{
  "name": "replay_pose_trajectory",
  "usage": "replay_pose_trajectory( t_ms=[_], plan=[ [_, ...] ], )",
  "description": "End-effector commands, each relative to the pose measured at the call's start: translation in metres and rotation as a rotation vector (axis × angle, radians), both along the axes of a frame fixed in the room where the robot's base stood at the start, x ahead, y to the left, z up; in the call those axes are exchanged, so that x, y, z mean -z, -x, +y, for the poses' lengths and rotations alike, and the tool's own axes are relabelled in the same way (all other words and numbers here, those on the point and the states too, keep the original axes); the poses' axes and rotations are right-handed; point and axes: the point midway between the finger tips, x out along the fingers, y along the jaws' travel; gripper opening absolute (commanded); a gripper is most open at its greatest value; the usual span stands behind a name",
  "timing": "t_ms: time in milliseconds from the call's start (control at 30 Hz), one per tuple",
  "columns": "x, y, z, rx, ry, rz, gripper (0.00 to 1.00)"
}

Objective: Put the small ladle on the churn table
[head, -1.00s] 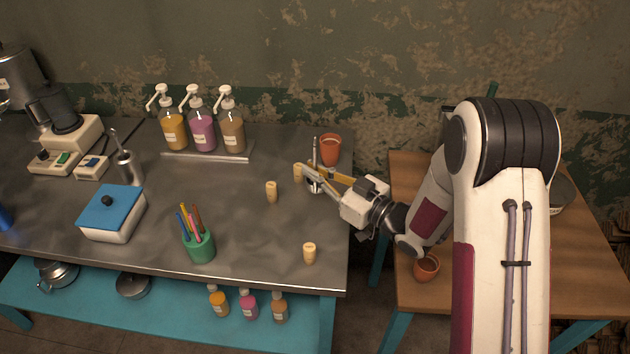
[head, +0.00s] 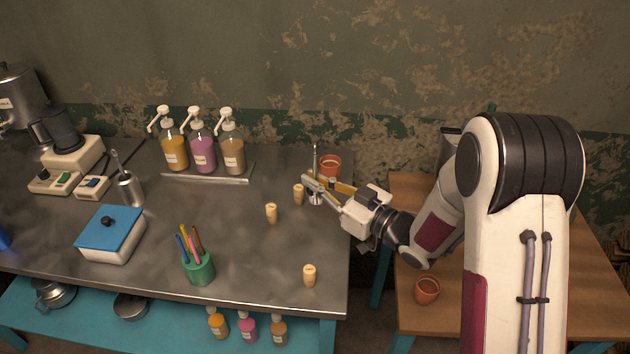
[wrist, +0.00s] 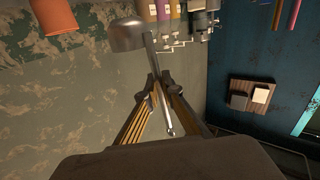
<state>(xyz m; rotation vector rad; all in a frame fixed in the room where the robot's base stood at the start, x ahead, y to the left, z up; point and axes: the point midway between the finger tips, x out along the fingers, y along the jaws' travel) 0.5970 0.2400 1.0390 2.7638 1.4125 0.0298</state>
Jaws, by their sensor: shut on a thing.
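My gripper (head: 313,184) is shut on the small metal ladle (head: 316,158), over the right end of the grey metal table. The ladle's handle stands upright in the head view, and its bowl is low, partly hidden by the fingers. In the wrist view the fingertips (wrist: 156,82) pinch the handle, with the round bowl (wrist: 127,36) beyond them. A wooden table (head: 405,200) stands to the right, largely behind my arm. A metal vessel on it is mostly hidden by my arm, so I cannot tell if it is the churn.
An orange cup (head: 331,165) stands just behind the ladle. Small tan pegs (head: 272,212) stand nearby on the metal table (head: 230,225). Another orange cup (head: 427,290) is on the wooden table's near left part. A gap separates the two tables.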

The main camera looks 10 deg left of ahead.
Motion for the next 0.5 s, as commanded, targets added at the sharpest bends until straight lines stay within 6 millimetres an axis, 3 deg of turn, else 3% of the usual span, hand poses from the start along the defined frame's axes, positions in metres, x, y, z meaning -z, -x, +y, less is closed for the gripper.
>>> replay_pose_trajectory(
  t_ms=[500],
  plan=[
    [0.0009,-0.0018,-0.0078,0.011,0.001,0.0,0.0]
  ],
)
